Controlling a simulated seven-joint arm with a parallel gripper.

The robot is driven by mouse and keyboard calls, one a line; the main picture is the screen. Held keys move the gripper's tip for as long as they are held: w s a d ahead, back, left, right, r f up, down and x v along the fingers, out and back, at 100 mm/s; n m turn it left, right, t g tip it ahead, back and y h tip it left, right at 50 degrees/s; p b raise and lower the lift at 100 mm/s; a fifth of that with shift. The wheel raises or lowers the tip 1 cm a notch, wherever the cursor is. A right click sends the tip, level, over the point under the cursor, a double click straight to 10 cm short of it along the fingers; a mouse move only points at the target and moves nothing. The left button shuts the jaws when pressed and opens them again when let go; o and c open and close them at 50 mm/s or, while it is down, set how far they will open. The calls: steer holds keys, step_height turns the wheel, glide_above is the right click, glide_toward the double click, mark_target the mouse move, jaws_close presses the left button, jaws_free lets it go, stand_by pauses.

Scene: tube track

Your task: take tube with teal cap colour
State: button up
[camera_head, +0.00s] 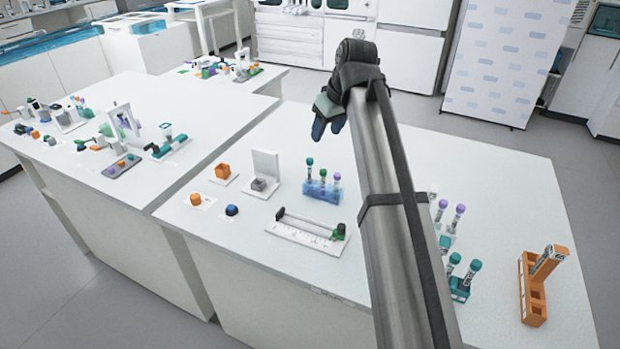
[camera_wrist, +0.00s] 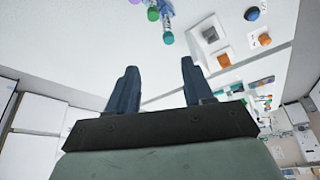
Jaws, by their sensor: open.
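A tube with a teal cap (camera_head: 309,162) stands in a translucent blue rack (camera_head: 318,191), beside a green-capped tube (camera_head: 322,174) and a purple-capped tube (camera_head: 336,177). Two more tubes with teal caps (camera_head: 454,258) (camera_head: 475,265) stand in a teal rack (camera_head: 459,288) at the right, beyond my arm. My gripper (camera_head: 328,118) is high above the far part of the table, apart from all tubes. In the wrist view its two fingers (camera_wrist: 158,70) are spread with nothing between them. Capped tubes (camera_wrist: 168,38) show at that view's top edge.
An orange rack (camera_head: 533,300) with a tilted orange-ended item stands at the far right. Purple-capped tubes (camera_head: 460,209) stand behind the teal rack. A white sliding track (camera_head: 305,235) lies in front of the blue rack. My arm hides part of the table's middle.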

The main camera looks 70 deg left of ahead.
mark_target(311, 160)
steer(key=shift+s+d+x, duration=0.1)
steer(key=shift+s+x, duration=0.15)
steer(key=shift+x, duration=2.05)
steer(key=shift+s+d+x, duration=0.1)
steer(key=shift+s+x, duration=0.1)
steer(key=shift+x, duration=2.1)
steer(key=shift+s+d+x, duration=0.1)
steer(key=shift+s+x, duration=0.15)
steer(key=shift+x, duration=2.05)
steer(key=c, duration=0.9)
